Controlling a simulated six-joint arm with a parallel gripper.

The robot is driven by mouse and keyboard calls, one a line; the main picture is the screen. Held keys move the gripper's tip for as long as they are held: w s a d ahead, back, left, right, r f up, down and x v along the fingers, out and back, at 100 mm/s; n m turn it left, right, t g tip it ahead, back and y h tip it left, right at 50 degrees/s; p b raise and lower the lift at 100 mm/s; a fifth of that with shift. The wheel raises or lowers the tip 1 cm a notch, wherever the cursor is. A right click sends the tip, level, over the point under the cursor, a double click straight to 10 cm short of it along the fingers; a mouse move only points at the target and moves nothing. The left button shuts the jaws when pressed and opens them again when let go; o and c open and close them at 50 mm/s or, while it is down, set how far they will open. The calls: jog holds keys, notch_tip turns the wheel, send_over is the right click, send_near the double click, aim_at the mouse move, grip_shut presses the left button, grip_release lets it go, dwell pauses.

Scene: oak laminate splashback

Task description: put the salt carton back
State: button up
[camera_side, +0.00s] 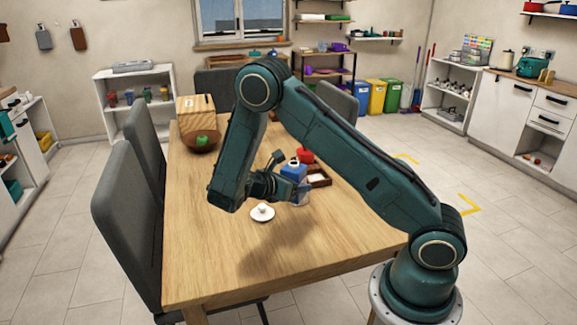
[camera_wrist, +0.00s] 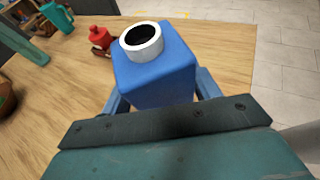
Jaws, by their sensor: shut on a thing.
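The salt carton (camera_side: 293,170) is blue with a white round spout on top. In the wrist view the carton (camera_wrist: 155,75) fills the space between the jaws, its dark spout opening facing the camera. My gripper (camera_side: 282,187) is shut on it, and its fingers (camera_wrist: 160,95) press on both sides of the carton. The carton's lower part is hidden by my gripper, and I cannot tell whether it touches the table. A dark brown tray (camera_side: 320,182) with a pale item inside lies just right of and behind the carton.
The near tabletop (camera_side: 215,262) is clear.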

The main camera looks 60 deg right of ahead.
notch_tip(320, 180, down, 10)
jog(key=shift+r, duration=0.25)
jog(key=shift+f, duration=1.85)
jog(key=c, duration=0.4)
jog(key=shift+o, duration=0.2)
jog(key=shift+f, duration=0.1)
jog(key=o, duration=1.6)
jog(key=v, duration=1.2)
jog(key=shift+w, duration=0.1)
